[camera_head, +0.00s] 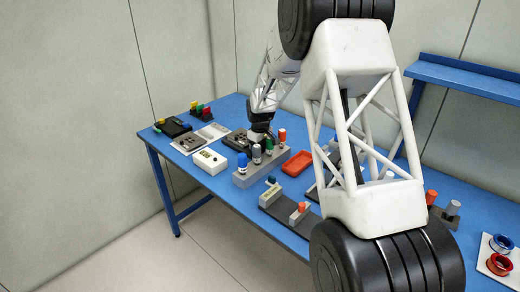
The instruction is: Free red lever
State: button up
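I cannot tell for certain which red part is the red lever. A small red part (300,207) stands on a grey block on the dark board (275,207) at the front of the table. A red upright piece (282,135) stands at the right end of the grey block row, and a red block (207,113) sits at the back left beside green and yellow ones. My gripper (262,138) is low behind the grey block with coloured pegs (250,177). Its fingers are too small and hidden to tell whether they are open or hold anything.
A white box (210,161) stands left of the pegs, and a red tray (297,163) lies right of them. My large arm links hide much of the table's right half. Blue and red rings (499,265) lie at the far right. A blue shelf (465,78) stands behind.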

grip_shut()
